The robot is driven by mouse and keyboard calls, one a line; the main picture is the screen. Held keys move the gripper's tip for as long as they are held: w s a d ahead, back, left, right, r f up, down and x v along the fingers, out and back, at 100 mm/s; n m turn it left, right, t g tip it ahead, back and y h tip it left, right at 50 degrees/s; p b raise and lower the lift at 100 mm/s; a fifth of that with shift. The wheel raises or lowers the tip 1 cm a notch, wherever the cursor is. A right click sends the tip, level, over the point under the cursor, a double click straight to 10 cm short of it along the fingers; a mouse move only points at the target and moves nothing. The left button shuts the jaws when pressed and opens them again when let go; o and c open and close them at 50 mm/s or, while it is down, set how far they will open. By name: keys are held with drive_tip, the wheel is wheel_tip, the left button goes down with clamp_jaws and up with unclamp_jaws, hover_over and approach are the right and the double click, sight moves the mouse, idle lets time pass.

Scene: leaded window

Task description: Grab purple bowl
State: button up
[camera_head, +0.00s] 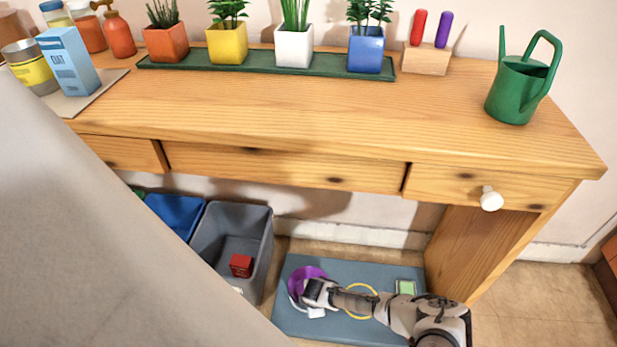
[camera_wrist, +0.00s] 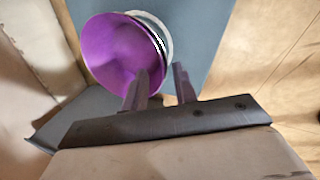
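The purple bowl (camera_head: 306,273) is on the blue-grey mat (camera_head: 345,268) on the floor under the bench, partly hidden by my gripper (camera_head: 304,294) in the head view. In the wrist view the bowl (camera_wrist: 110,50) shows its inside, with a white-grey ring or dish (camera_wrist: 158,30) at its right edge. My gripper (camera_wrist: 160,72) is open there, with a gap between its fingers. The left finger overlaps the bowl's inside and the right finger lies outside its rim. I cannot tell whether either finger touches it.
A grey bin (camera_head: 232,235) with a red block (camera_head: 241,265) stands left of the mat, beside a blue bin (camera_head: 176,213). A yellow ring (camera_head: 361,288) and a small green-and-white item (camera_head: 405,287) lie on the mat. The bench (camera_head: 300,115) overhangs, its leg (camera_head: 470,235) at right.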

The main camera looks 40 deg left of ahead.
drive_tip(key=x, duration=0.3)
drive_tip(key=shift+f+b, duration=0.1)
drive_tip(key=shift+b, duration=0.25)
drive_tip(key=shift+c, duration=0.5)
clamp_jaws()
idle(0.5)
